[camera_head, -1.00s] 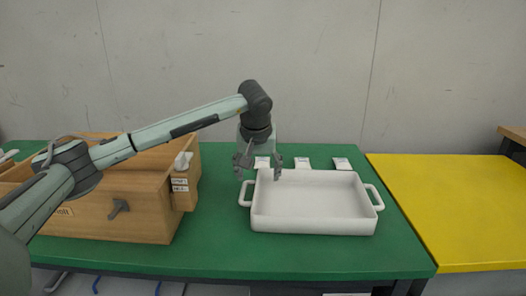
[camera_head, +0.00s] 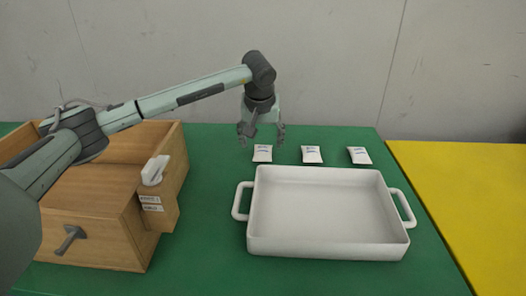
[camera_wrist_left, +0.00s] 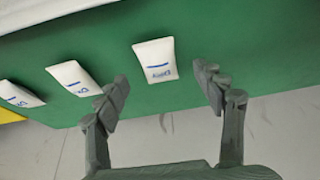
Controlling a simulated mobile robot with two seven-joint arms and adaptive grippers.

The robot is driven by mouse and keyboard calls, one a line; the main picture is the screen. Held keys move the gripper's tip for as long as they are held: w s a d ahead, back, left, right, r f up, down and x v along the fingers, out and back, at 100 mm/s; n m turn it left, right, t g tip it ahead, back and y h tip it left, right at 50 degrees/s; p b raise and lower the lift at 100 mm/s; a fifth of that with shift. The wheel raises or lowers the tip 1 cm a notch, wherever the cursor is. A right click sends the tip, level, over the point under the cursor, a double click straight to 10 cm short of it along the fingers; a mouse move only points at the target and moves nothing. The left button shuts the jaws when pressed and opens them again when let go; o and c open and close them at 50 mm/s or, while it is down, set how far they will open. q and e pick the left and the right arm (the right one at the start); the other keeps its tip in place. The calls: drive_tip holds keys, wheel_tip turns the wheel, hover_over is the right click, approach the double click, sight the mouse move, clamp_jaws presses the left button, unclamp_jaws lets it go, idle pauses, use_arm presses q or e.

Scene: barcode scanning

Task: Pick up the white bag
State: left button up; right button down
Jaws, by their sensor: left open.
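Three small white bags with blue print lie in a row on the green table behind the tray: a left one (camera_head: 262,153), a middle one (camera_head: 311,154) and a right one (camera_head: 359,155). My left gripper (camera_head: 261,134) is open and empty, above and just behind the left bag. In the left wrist view, one bag (camera_wrist_left: 156,60) lies between and beyond the open fingertips (camera_wrist_left: 163,90), not touching them. The other two bags show there at the left, one (camera_wrist_left: 73,77) nearer and one (camera_wrist_left: 19,93) at the edge. My right gripper is not in view.
A white tray (camera_head: 250,215) with two handles stands in front of the bags, empty. A wooden box (camera_head: 100,235) with a white device (camera_head: 155,170) on its side stands at the left. A yellow table (camera_head: 470,190) adjoins at the right. A wall (camera_head: 330,60) is behind.

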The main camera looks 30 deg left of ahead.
sight(263, 151)
use_arm(q)
drive_tip(key=x, duration=0.4)
drive_tip(key=shift+d, duration=0.25)
drive_tip(key=shift+w+a+f, duration=0.1)
drive_tip(key=shift+f, duration=0.2)
drive_tip(key=shift+c, duration=1.2)
drive_tip(key=c, duration=1)
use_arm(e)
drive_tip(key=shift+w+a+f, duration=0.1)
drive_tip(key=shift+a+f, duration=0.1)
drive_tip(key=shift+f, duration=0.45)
